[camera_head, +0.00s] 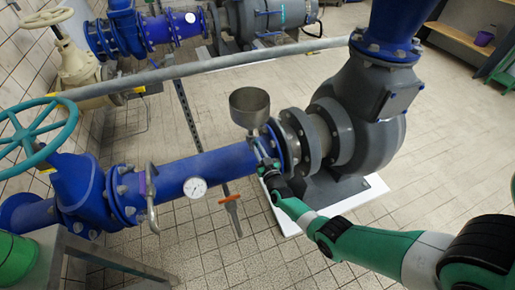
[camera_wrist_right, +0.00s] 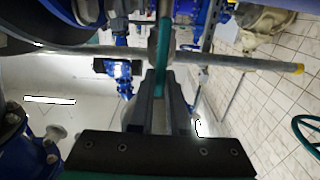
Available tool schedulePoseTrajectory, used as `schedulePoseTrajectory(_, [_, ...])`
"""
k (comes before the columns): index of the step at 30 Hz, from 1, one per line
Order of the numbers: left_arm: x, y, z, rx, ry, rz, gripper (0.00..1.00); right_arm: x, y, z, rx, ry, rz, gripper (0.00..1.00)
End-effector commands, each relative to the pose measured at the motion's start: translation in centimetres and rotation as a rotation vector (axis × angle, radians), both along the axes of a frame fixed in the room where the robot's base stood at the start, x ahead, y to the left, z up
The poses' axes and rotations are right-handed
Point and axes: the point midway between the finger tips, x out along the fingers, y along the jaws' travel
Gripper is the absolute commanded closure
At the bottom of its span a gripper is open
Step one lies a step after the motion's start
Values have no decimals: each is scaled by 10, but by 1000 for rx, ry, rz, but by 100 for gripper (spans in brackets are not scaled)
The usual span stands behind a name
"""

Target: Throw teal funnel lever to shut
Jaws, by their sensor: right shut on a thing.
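The grey funnel (camera_head: 250,106) stands on the blue pipe (camera_head: 207,166), beside the grey pump flange. In the right wrist view the teal lever (camera_wrist_right: 164,68) runs straight in between the two dark fingers of my right gripper (camera_wrist_right: 163,92), which is shut on it. In the head view my right gripper (camera_head: 267,165) is at the small valve just below the funnel, on the near side of the pipe. There the gripper mostly hides the lever, and its exact angle cannot be told. My left gripper is not in view.
A pressure gauge (camera_head: 195,187) and an orange-handled lever (camera_head: 231,207) are left of my right gripper. A teal handwheel (camera_head: 36,138) is at far left. The grey pump (camera_head: 365,115) stands close behind on the right. A grey rail (camera_head: 215,64) crosses behind the funnel.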

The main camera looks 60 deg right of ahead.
Motion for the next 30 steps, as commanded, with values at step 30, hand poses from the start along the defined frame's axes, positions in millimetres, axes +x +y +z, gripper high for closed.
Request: schedulePoseTrajectory(30, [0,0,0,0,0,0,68,-11,-12,-6,576,-531,0,100])
